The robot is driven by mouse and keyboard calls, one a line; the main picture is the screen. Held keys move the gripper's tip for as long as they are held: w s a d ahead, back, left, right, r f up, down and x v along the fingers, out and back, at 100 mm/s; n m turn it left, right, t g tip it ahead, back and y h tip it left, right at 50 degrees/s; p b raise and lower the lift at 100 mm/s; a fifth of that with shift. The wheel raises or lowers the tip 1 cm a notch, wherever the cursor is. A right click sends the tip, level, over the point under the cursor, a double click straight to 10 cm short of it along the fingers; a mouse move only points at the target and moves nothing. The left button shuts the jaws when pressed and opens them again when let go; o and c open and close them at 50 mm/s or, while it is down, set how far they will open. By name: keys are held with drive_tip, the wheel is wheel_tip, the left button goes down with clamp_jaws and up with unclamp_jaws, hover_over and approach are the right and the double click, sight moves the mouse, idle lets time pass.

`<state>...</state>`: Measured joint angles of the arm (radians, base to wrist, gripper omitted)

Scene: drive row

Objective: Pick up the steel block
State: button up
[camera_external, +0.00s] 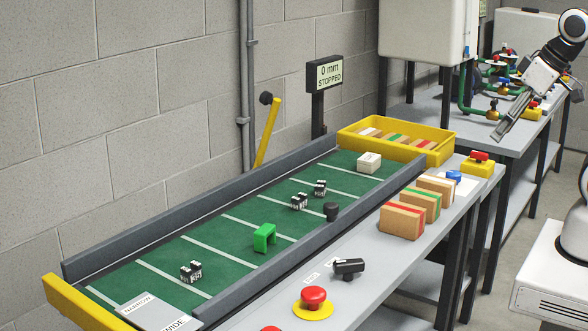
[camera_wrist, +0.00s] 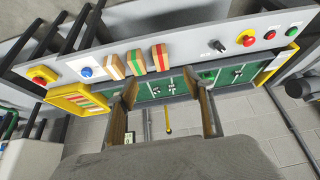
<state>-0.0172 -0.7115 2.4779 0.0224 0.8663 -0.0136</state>
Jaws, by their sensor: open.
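No block in view carries a readable "steel" label. Several small shiny black-and-white blocks, possibly steel, lie on the green belt (camera_external: 215,258): one near the front (camera_external: 191,271), one mid-belt (camera_external: 299,201) and one just beyond it (camera_external: 320,187). A cream block (camera_external: 369,162) sits at the belt's far end. A green arch-shaped piece (camera_external: 264,237) and a dark round piece (camera_external: 331,211) are also there. My gripper (camera_external: 508,122) is at the upper right, away from the belt and above it. In the wrist view its two fingers (camera_wrist: 164,92) are apart with nothing held between them.
Grey rails line the belt. A yellow bin (camera_external: 441,151) with coloured blocks stands at its far end. Three striped tan blocks (camera_external: 402,224) and a red button (camera_external: 313,298) are on the front ledge. A sign (camera_external: 325,74) reads "0 mm STOPPED". A yellow lever (camera_external: 268,132) stands behind.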

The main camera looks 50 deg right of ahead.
drive_tip(key=w+a+n+t+y, duration=0.1)
drive_tip(key=w+a+t+y, duration=0.1)
drive_tip(key=w+a, duration=1.2)
drive_tip(key=w+a+n+t+y, duration=0.1)
drive_tip(key=w+a+y, duration=0.1)
drive_tip(key=w+a, duration=1.2)
drive_tip(key=w+a+f+t, duration=0.15)
drive_tip(key=w+f, duration=0.25)
drive_tip(key=w, duration=0.4)
drive_tip(key=t+h, duration=0.2)
approach(196, 267)
drive_tip(key=shift+w+d+r+g, duration=0.1)
drive_tip(key=shift+w+d+g, duration=0.05)
drive_tip(key=shift+w+d, duration=0.3)
drive_tip(key=shift+w+d+r+g, duration=0.1)
drive_tip(key=shift+w+d, duration=0.15)
drive_tip(key=shift+w, duration=0.3)
drive_tip(key=shift+s+a+f, duration=0.1)
drive_tip(key=shift+a+f, duration=0.15)
drive_tip(key=shift+f, duration=0.5)
drive_tip(key=shift+x, duration=1.3)
